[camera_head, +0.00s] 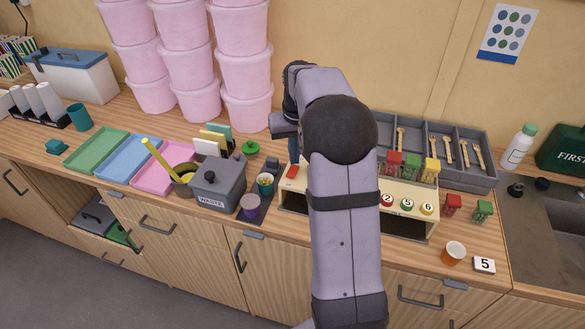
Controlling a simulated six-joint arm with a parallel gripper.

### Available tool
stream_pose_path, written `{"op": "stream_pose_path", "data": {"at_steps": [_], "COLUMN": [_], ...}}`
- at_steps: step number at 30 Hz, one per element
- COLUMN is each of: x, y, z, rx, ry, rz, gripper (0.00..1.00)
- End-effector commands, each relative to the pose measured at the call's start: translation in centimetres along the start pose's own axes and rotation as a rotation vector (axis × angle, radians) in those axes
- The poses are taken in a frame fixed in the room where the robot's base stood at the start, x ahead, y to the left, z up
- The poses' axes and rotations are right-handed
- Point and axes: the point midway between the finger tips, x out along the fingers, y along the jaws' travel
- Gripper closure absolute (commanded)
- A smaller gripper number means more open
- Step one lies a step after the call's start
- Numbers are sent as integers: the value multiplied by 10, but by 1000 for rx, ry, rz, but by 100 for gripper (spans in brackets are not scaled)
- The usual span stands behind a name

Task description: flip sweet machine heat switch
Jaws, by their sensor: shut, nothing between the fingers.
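The sweet machine (338,206) is a low cream box on the worktop, with open dark bays in its front. Numbered red, green and yellow round buttons sit on its right part. A small red piece (292,171) shows at its left end; I cannot tell for sure that it is the heat switch or which way it is set. My arm covers the middle of the machine. My gripper (294,156) points down just above the machine's left end, close to the red piece. It is shut and empty; its tips are small and partly hidden, so contact cannot be told.
A grey waste bin (219,185) and a purple cup (250,206) stand left of the machine. Several red, green and yellow jars stand on and beside it.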

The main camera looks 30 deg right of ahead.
Motion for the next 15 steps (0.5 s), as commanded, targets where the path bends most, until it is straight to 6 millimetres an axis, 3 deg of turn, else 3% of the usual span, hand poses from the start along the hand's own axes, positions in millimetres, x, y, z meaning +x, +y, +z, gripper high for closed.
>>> {"op": "stream_pose_path", "data": {"at_steps": [15], "x": [-42], "y": [0], "z": [-6], "rx": [0], "ry": [1], "rz": [0], "gripper": [100]}}
